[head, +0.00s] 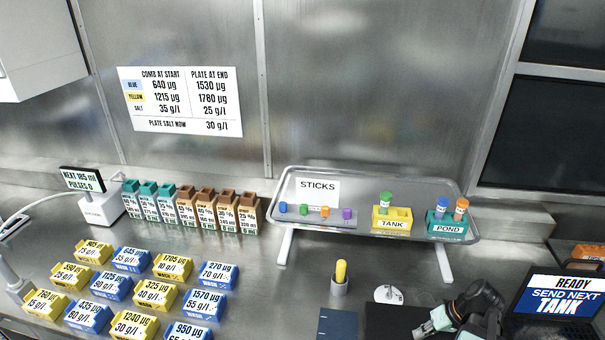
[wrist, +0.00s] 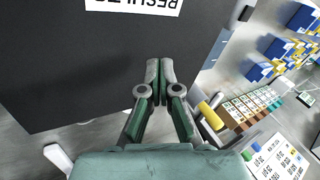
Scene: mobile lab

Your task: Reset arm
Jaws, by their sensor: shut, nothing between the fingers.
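My gripper (head: 420,331) is low at the right of the head view, its arm bent, beside a dark panel on the bench. In the wrist view my gripper (wrist: 160,66) has its two green-grey fingers together, with nothing between them. The fingers show against a large dark board (wrist: 90,60) that has an upside-down label reading RESULTS (wrist: 135,5). I cannot tell how far the fingertips are from the board.
A yellow-topped cup (head: 340,278) and a round white stand (head: 389,294) are near my arm. Behind is a raised shelf (head: 300,225) with sticks, TANK (head: 392,224) and POND (head: 447,228) holders. Blue and yellow labelled blocks fill the left. A screen (head: 562,295) stands right.

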